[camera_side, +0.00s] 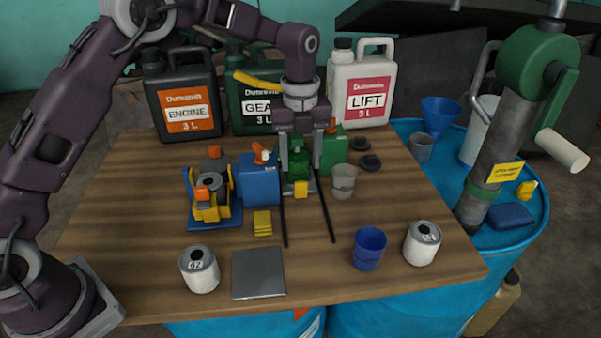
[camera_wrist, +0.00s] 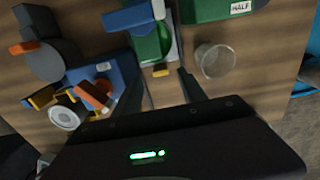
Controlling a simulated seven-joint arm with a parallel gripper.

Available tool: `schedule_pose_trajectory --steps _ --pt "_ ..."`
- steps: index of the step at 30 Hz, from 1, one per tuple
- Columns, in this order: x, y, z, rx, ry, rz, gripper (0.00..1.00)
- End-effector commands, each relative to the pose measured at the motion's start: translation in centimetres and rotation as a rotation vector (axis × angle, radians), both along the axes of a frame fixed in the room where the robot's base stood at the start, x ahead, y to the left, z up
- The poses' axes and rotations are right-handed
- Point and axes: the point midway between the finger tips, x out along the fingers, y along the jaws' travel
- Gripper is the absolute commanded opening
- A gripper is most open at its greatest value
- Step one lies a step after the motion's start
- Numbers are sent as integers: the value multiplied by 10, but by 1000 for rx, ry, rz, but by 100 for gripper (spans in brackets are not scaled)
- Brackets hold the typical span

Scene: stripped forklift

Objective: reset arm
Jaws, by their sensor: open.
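My gripper (camera_side: 298,168) points straight down over the middle of the wooden table. Its fingers are apart, one on each side of a green part (camera_side: 299,156) with a yellow block (camera_side: 301,189) at its front. In the wrist view the green part (camera_wrist: 150,45) shows just beyond my open fingers (camera_wrist: 160,78); I cannot tell whether they touch it. Two thin dark forks (camera_side: 325,213) run forward along the table. A blue block (camera_side: 259,180) with an orange piece on top stands left of the gripper. Left of it is a yellow and grey assembly (camera_side: 210,192) on a blue base.
A green box (camera_side: 333,150) and a clear cup (camera_side: 343,181) stand close at the right. Large jugs (camera_side: 188,105) line the back. Two cans (camera_side: 200,270), a grey plate (camera_side: 258,274) and a blue cup (camera_side: 368,250) are at the front. A pump (camera_side: 505,110) rises at the right.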

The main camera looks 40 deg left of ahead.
Motion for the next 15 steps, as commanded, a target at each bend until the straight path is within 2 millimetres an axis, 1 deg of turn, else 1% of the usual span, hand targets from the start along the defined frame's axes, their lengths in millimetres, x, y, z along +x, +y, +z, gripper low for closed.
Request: schedule_pose_trajectory --steps 3,11,13,14,15 --pt "0 0 6 0 0 0 49" --pt "-2 -2 8 -4 -3 13 49" --pt "-8 -11 17 -22 -14 78 49" --pt "-14 -15 26 -32 -24 131 49" --pt "-23 -13 43 -40 -45 226 49"
